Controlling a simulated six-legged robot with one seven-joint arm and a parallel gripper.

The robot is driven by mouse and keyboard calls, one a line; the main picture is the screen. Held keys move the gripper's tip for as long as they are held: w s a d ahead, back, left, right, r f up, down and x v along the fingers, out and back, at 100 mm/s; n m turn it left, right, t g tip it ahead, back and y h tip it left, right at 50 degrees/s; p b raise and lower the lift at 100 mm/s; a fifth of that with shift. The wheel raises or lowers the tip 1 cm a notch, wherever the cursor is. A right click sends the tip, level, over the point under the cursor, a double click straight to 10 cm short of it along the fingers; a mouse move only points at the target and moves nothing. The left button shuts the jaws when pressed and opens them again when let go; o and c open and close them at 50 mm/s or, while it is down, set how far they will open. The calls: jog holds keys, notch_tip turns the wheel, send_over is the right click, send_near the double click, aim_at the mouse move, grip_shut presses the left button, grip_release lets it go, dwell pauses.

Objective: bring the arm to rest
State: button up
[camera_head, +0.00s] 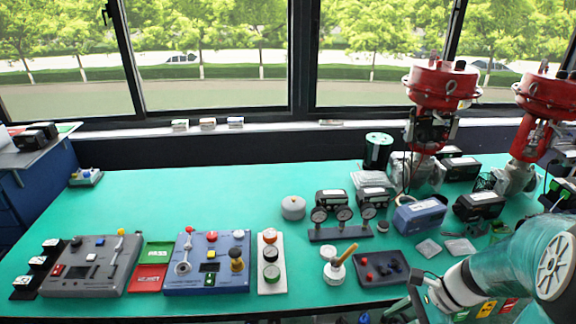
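My arm, with white and teal links, reaches in from the lower right corner in the head view. It lies in front of the right end of the green-topped workbench (150,195). Dark parts at the arm's end, where my gripper (408,306) is, show at the bottom edge. They are small and partly cut off, so I cannot make out the fingers or whether they hold anything.
Left on the bench are a grey control box (92,265) and a blue-grey control box (208,262). A gauge stand (342,233) and a dark knob panel (382,268) are nearer my arm. Red-topped valves (440,88) stand back right. The bench's back left is mostly clear.

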jog(key=s+a+r+n+t+h, duration=0.2)
jog(key=a+r+n, duration=0.3)
jog(key=r+n, duration=0.3)
jog(key=s+a+r+n+t+h, duration=0.1)
jog(key=a+r+n+t+h, duration=0.1)
jog(key=a+r+n+h, duration=0.3)
notch_tip(320, 180, up, 4)
jog(key=n, duration=0.4)
jog(key=shift+s+n, duration=0.4)
jog(key=shift+a, duration=0.1)
